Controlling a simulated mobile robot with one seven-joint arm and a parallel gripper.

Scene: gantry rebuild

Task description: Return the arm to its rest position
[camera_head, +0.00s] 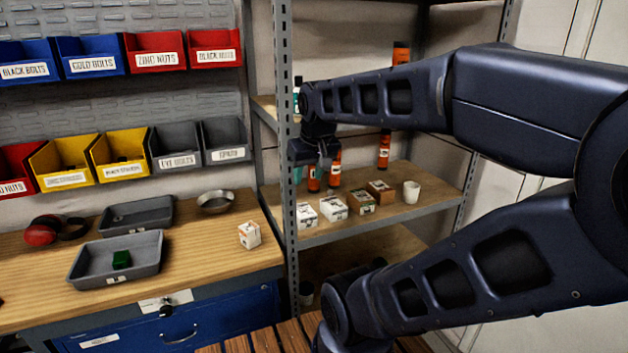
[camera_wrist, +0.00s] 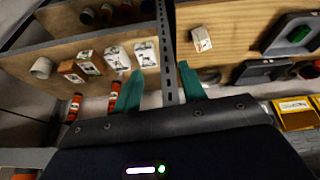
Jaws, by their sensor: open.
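My arm reaches from the right across the head view, bent, with its end in front of the shelf unit. My gripper (camera_head: 313,160) hangs near the shelf's front upright post. In the wrist view my gripper (camera_wrist: 160,88) has its two teal fingers spread apart with nothing held between them. The post (camera_wrist: 165,50) shows in the gap between the fingers, behind them. In the head view the fingertips are small and hard to make out against the orange bottles.
The shelf (camera_head: 400,214) bears several small boxes, a white cup (camera_head: 411,191) and orange bottles (camera_head: 384,150). The workbench (camera_head: 200,258) at left holds a white box (camera_head: 249,234), a metal bowl (camera_head: 215,201), grey trays (camera_head: 90,270) and red earmuffs (camera_head: 42,232). Bins hang above it.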

